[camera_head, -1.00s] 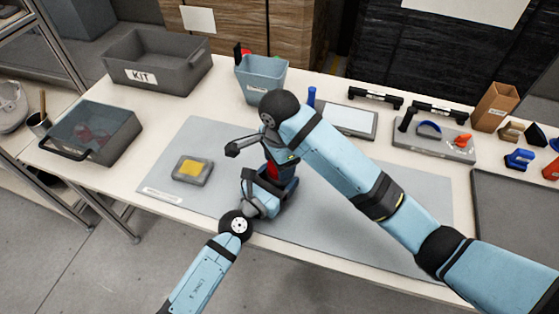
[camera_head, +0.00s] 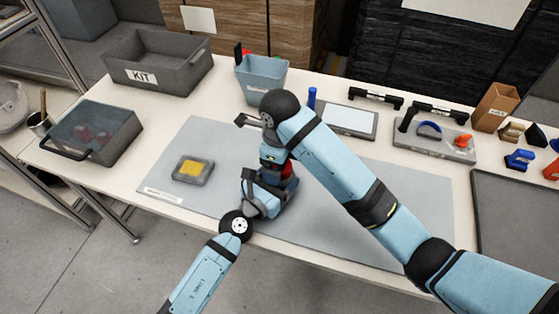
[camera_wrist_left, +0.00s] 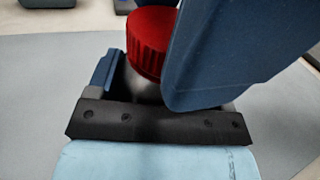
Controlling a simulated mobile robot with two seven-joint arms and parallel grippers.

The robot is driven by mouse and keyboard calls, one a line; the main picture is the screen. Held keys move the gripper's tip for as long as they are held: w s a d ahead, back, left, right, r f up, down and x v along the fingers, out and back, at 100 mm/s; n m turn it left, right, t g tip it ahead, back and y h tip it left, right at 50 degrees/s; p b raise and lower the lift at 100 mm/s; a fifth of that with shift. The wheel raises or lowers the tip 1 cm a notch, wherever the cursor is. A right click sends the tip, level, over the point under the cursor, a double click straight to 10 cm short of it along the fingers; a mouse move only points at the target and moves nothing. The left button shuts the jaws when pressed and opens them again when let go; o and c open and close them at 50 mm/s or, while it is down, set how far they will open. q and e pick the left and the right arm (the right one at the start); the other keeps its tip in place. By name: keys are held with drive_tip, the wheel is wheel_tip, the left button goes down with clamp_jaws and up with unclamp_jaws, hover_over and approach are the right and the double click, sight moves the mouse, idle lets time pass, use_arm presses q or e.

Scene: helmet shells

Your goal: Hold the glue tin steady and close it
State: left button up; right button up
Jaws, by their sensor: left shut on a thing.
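The glue tin shows in the left wrist view as a ribbed red cap (camera_wrist_left: 152,40) above a grey metal body (camera_wrist_left: 147,91). The cap looks level on top; how tightly it sits I cannot tell. In the head view only a bit of red (camera_head: 287,170) shows between the arms. My left gripper (camera_head: 274,180) is shut on the tin's body near the front of the mat, with its dark fingers on either side in the left wrist view. My right gripper (camera_head: 274,154) is just above the tin, mostly hidden by its own arm, and its fingers cannot be made out.
The grey mat (camera_head: 215,150) has a grey tray with a yellow pad (camera_head: 192,169) at left. A KIT crate (camera_head: 157,67), a lidded grey box (camera_head: 96,133) and a blue bin (camera_head: 261,83) stand behind and left. A tool tray (camera_head: 434,145) is at right.

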drive_tip(key=shift+r, duration=0.1)
drive_tip(key=shift+r, duration=2.15)
drive_tip(key=shift+c, duration=0.4)
